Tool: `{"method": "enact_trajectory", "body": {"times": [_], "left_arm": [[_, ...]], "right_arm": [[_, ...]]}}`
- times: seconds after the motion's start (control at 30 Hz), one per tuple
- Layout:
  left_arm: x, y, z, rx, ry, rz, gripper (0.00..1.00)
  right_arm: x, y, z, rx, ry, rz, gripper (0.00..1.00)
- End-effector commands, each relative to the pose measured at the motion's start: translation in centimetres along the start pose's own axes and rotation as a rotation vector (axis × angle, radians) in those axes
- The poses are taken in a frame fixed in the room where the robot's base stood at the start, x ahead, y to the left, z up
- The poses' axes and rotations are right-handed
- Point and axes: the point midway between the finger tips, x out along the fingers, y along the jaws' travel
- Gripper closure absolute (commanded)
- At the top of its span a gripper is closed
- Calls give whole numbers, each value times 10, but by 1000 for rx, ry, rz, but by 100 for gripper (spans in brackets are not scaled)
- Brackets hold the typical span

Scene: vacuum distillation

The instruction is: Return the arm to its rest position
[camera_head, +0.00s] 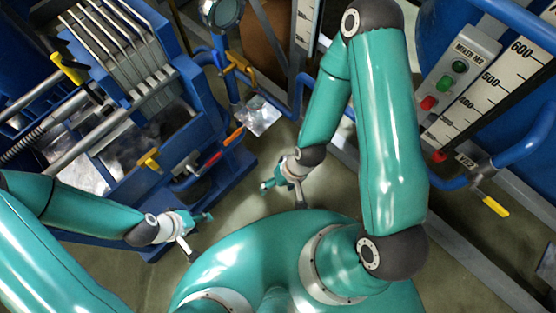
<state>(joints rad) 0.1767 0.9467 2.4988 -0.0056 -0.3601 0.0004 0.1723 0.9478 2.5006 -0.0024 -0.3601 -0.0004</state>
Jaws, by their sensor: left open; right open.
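My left gripper (198,235) is at the lower left, beside the blue machine's lower edge, with its fingers apart and nothing between them. My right gripper (282,192) is near the middle of the view, above the floor, with its fingers apart and empty. My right arm is folded, its teal links rising to the top and coming back down to the gripper. My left arm comes in from the left edge. Parts of my own teal body fill the bottom middle.
A blue machine (208,178) with yellow and red-handled valves stands at the left. A mixer control box (459,68) with green and red buttons and a scaled tank (515,75) are at the right. A yellow-handled valve (495,206) sits below them. Some floor (255,175) between is clear.

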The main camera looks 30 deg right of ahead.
Motion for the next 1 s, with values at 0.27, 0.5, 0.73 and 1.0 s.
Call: {"method": "enact_trajectory", "body": {"times": [0.27, 0.5, 0.73, 1.0], "left_arm": [[-20, 7, 0, 0, 0, 0, 52], [-84, 30, 0, 0, 0, 0, 52], [-135, 49, 1, 0, 1, 0, 52], [-138, 50, 1, 0, 0, 0, 52]], "right_arm": [[-21, -7, -1, 1, 2, -1, 22], [-84, -30, -1, 2, 3, -1, 22], [-135, -48, 0, 2, 3, -1, 22], [-138, -49, 0, 2, 3, -1, 22]]}}
